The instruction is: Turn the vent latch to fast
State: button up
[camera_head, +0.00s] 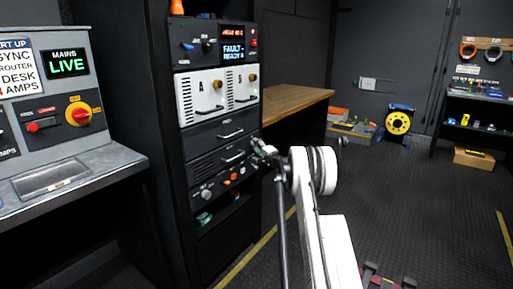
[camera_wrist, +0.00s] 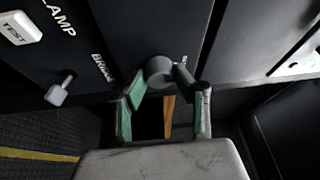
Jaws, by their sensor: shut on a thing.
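In the wrist view, a round grey knob (camera_wrist: 160,72) stands out from a dark panel between my gripper's (camera_wrist: 160,80) two green-padded fingers. The fingers close on it from both sides. The lettering next to the knob is partly hidden, so I cannot read a vent marking or a fast position. In the head view, my gripper (camera_head: 263,153) is at the right edge of the black equipment rack (camera_head: 187,150), beside the lower drawers. The knob itself is hidden there by my gripper and arm.
In the wrist view, a white TEST button (camera_wrist: 20,27) and a small lever (camera_wrist: 60,91) sit left of my fingers. In the head view, a wooden bench (camera_head: 290,103) adjoins the rack, and a grey console (camera_head: 55,170) stands left. The floor at right is mostly open.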

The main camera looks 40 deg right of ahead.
jog(key=shift+n, duration=0.5)
jog(key=o, duration=1.1)
jog(key=shift+o, duration=0.2)
jog(key=s+a+f, duration=0.1)
jog(key=s, duration=1)
jog(key=shift+s+a+f, duration=0.2)
jog(key=shift+s+f, duration=0.05)
jog(key=shift+s, duration=0.15)
jog(key=shift+a, duration=0.1)
